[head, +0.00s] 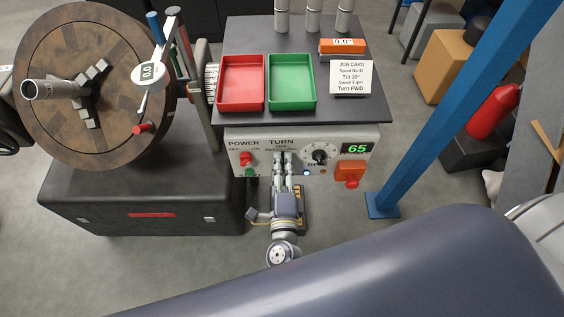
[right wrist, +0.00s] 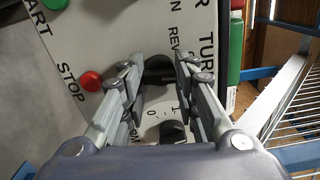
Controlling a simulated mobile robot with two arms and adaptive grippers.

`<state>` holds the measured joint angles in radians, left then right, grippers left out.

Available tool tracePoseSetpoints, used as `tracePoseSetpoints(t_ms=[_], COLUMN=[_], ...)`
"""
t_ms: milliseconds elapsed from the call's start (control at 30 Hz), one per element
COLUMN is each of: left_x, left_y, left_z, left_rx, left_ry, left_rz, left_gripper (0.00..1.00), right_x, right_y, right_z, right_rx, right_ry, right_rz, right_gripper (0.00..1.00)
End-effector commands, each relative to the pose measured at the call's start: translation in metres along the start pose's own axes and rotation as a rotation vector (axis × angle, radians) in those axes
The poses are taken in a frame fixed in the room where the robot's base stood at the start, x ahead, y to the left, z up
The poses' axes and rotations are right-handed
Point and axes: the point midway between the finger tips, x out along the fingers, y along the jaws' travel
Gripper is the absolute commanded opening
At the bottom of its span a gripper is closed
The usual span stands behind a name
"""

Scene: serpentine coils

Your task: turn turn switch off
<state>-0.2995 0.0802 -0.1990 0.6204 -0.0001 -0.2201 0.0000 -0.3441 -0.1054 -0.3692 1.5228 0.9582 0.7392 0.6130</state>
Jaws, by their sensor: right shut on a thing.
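The turn switch is a black knob (right wrist: 160,72) under the TURN label on the white control panel (head: 233,160). In the right wrist view it lies between the fingers of my right gripper (right wrist: 158,70), which is shut on it. In the head view the right gripper (head: 284,158) reaches the panel from below, and its fingers hide most of the switch. I cannot tell which mark the knob points to. My left gripper is not in view.
To the right are a black dial (head: 319,155), a display (head: 357,149) reading 65 and an orange-red switch (head: 348,174). Red (head: 242,106) and green (head: 292,107) trays sit above. A blue post (head: 430,110) stands right.

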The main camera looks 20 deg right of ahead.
Motion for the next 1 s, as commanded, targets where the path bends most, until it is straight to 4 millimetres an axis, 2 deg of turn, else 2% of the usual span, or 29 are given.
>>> tracePoseSetpoints(t_ms=[300, 767, 800, 867, 1000], left_x=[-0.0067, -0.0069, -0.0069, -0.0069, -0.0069], left_y=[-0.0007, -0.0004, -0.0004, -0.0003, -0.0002], left_z=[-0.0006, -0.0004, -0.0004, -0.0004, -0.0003], left_rx=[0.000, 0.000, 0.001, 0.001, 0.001], left_ry=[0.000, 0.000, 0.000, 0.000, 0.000], left_rz=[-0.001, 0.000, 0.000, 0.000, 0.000], left_gripper=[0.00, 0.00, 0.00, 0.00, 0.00], right_x=[-0.0001, -0.0002, -0.0002, -0.0002, -0.0002], right_y=[-0.0001, 0.0006, 0.0007, 0.0006, 0.0005], right_z=[0.0004, 0.0005, 0.0005, 0.0005, 0.0004], right_rx=[-0.101, -0.113, -0.113, -0.113, -0.113], right_ry=[-0.001, -0.001, -0.001, -0.001, -0.001], right_rz=[0.001, 0.001, 0.001, 0.001, 0.001], right_gripper=[0.04, 0.04, 0.35, 0.48, 0.48])
